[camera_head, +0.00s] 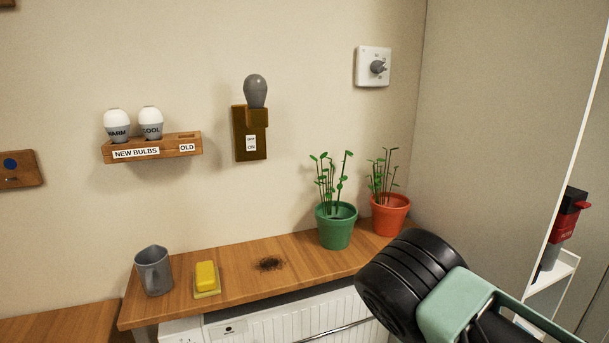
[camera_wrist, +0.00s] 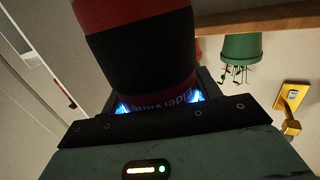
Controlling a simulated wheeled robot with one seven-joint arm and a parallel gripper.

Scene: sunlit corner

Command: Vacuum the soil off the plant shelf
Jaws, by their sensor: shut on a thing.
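My gripper (camera_wrist: 158,104) is shut on a red and black cylindrical body, the vacuum (camera_wrist: 142,50), in the wrist view. Blue lights glow beside both fingers, and the vacuum's nozzle is out of frame. In the head view the dark soil (camera_head: 268,264) lies in a small patch on the wooden plant shelf (camera_head: 233,282), between a yellow block and the green pot. My arm's black and teal links fill the lower right there; my gripper is not clearly seen in that view.
A grey mug (camera_head: 154,271) and a yellow block (camera_head: 206,278) stand left of the soil. A green pot (camera_head: 336,230) and an orange pot (camera_head: 391,217) with seedlings stand right. A red and black device (camera_head: 567,222) shows beyond a white edge. A bulb rack (camera_head: 152,147) hangs above.

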